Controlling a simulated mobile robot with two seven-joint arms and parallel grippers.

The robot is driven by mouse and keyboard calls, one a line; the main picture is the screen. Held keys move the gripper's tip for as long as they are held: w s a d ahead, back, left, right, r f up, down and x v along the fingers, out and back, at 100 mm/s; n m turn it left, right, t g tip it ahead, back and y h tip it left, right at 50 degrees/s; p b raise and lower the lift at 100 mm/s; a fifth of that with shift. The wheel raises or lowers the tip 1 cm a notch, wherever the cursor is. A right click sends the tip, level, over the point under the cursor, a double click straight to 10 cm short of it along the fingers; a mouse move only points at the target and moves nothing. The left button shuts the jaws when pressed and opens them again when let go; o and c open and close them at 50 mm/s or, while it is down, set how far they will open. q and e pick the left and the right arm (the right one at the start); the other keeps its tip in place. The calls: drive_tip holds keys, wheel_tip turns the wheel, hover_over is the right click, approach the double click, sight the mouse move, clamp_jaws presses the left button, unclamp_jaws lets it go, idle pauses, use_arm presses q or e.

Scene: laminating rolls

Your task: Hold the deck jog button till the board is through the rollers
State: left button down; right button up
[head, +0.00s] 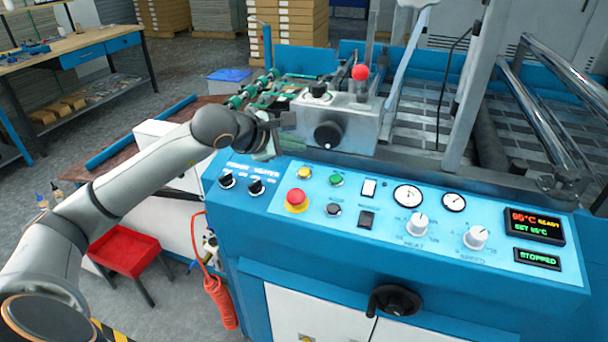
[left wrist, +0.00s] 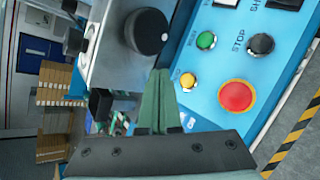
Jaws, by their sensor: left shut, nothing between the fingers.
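My left gripper (left wrist: 163,72) is shut and empty, its green fingers pointing at the gap between a grey control box and the blue panel. In the head view the left gripper (head: 266,150) is partly hidden behind its wrist, left of the panel buttons. The yellow button (head: 305,173), green button (head: 336,180), black stop button (head: 333,210) and red mushroom button (head: 296,200) are on the panel. The yellow button (left wrist: 187,80) lies just right of the fingers, apparently untouched; its label is unreadable. I cannot tell which button is the deck jog or make out the board. My right gripper is not in view.
The grey box (head: 335,118) with a black knob stands behind the panel. Chrome rollers (head: 550,130) are at the right. The displays read 95°C READY (head: 534,222) and STOPPED (head: 538,259). A red stool (head: 125,250) and an orange hanging pendant (head: 220,300) are at the left.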

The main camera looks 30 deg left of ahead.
sight(304, 173)
use_arm(q)
drive_tip(key=f+b, duration=0.1)
drive_tip(key=f, duration=0.1)
drive_tip(key=w+f+b, duration=0.1)
drive_tip(key=f, duration=0.1)
drive_tip(key=shift+a+f+b, duration=0.15)
drive_tip(key=shift+f+b, duration=0.25)
drive_tip(key=shift+f, duration=0.1)
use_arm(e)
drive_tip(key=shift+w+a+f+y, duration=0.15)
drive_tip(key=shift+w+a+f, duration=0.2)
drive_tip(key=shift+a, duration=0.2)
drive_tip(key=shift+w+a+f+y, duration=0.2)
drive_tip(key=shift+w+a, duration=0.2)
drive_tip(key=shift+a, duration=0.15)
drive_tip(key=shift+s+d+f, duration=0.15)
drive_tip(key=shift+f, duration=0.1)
use_arm(q)
drive_tip(key=shift+w+f+b, duration=0.1)
drive_tip(key=shift+f+b, duration=0.25)
drive_tip(key=shift+b, duration=0.3)
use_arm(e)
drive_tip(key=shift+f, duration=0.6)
